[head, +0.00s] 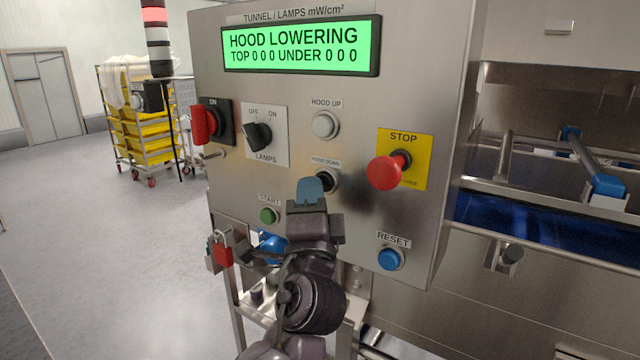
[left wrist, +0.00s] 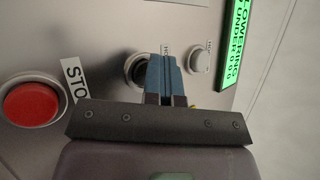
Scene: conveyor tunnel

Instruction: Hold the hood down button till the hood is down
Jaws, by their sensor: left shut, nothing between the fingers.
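The black hood down button (head: 327,180) is on the steel control panel (head: 225,65), under its label, partly hidden by my left gripper. My left gripper (head: 311,187) is shut, its blue fingertips together and empty, at the button's lower left. In the left wrist view the closed fingertips (left wrist: 163,66) overlap the edge of the dark button (left wrist: 136,71); I cannot tell how far it is pressed. The green display (head: 295,47) reads "HOOD LOWERING, TOP 0 0 0 UNDER 0 0 0". My right gripper is not in view.
Close by are the white hood up button (head: 325,125), red stop button (head: 386,172), green start button (head: 268,215), blue reset button (head: 390,258) and black lamps switch (head: 258,136). A red padlock (head: 222,254) hangs at lower left. The conveyor (head: 530,228) is at right; open floor is at left.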

